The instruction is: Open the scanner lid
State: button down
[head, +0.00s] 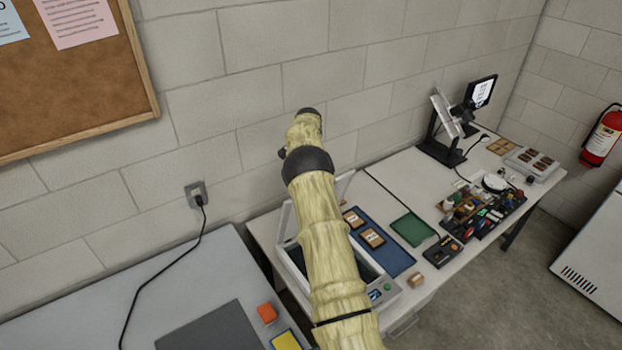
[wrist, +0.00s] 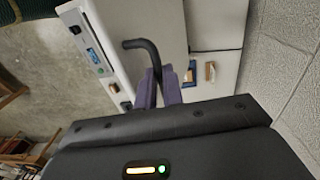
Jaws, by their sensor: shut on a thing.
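The scanner (head: 388,298) is a pale box on the white table, largely hidden behind my arm in the head view. Its dark bed shows on both sides of the arm. A pale raised edge, apparently the lid (head: 344,186), shows behind the arm; its exact angle is hidden. In the wrist view, the scanner's front panel (wrist: 107,70) with a small blue display is at the upper left. My gripper (wrist: 158,88) has its purple fingers closed on a bent black handle (wrist: 140,44). The gripper is hidden in the head view.
A blue mat (head: 397,258) with framed brown pieces lies right of the scanner. Beyond are a green tray (head: 412,229), a black tray of small items (head: 485,214) and a camera stand (head: 437,150). A grey table (head: 200,290) stands left; the block wall is close behind.

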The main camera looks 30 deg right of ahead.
jog(key=shift+f, duration=0.35)
jog(key=shift+s+d, duration=0.1)
jog(key=shift+d, duration=0.05)
jog(key=c, duration=1.9)
grip_release()
jog(key=o, duration=0.4)
jog(key=shift+d+f, duration=0.1)
jog(key=shift+f, duration=0.05)
jog(key=shift+c, duration=0.2)
jog(key=shift+w, duration=0.3)
jog(key=shift+s+a+r, duration=0.1)
jog(key=shift+a+r, duration=0.1)
jog(key=shift+a, duration=0.15)
jog(key=shift+d+r, duration=0.3)
jog(key=shift+r, duration=0.2)
jog(key=r+p, duration=0.2)
jog(key=r, duration=0.3)
jog(key=w+r+p, duration=0.1)
jog(key=r+p, duration=0.1)
jog(key=r, duration=0.4)
jog(key=r+p, duration=0.2)
jog(key=r, duration=0.3)
jog(key=shift+w+a+r, duration=0.15)
jog(key=shift+a, duration=0.25)
